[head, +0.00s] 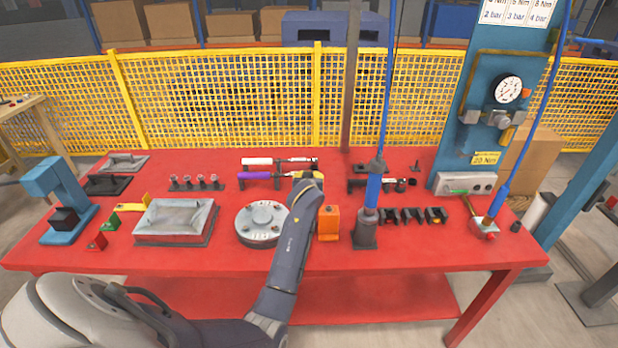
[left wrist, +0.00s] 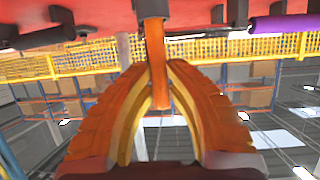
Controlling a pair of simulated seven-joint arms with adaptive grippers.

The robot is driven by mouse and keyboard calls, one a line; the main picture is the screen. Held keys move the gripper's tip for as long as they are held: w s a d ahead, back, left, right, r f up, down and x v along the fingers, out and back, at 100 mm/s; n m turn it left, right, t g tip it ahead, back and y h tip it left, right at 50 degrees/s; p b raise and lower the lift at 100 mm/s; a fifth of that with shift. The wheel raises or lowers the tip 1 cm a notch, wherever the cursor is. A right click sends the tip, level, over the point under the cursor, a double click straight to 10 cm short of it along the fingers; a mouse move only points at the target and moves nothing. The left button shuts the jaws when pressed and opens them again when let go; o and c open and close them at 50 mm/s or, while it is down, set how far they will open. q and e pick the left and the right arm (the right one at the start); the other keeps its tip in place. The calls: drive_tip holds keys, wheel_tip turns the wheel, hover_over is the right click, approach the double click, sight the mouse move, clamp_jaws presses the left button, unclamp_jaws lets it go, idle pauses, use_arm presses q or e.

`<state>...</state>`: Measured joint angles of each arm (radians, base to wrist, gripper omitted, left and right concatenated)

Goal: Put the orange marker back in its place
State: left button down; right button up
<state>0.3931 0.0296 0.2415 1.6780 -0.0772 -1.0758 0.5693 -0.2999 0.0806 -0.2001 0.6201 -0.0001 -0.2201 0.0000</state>
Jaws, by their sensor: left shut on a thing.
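My left gripper (head: 304,177) is over the back middle of the red table, at the right end of the marker row. In the left wrist view its two orange fingers (left wrist: 158,75) are shut on the orange marker (left wrist: 156,50), a slim orange rod. The rod's far end points to the red table; I cannot tell whether it touches a holder there. In the head view the orange marker is hidden by my gripper and arm. A purple marker (head: 257,175) lies just left of the gripper; it also shows in the left wrist view (left wrist: 285,23). My right gripper is not in view.
A white marker (head: 257,161) lies behind the purple one. An orange box (head: 329,223) stands close right of my arm, with a blue hanging tool (head: 373,190) beyond it. A round grey part (head: 260,223) lies left. The red table's (head: 400,262) front strip is clear.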

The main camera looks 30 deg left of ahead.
use_arm(q)
drive_tip(key=shift+f, duration=0.35)
drive_tip(key=c, duration=1.3)
unclamp_jaws()
drive_tip(key=v, duration=1.2)
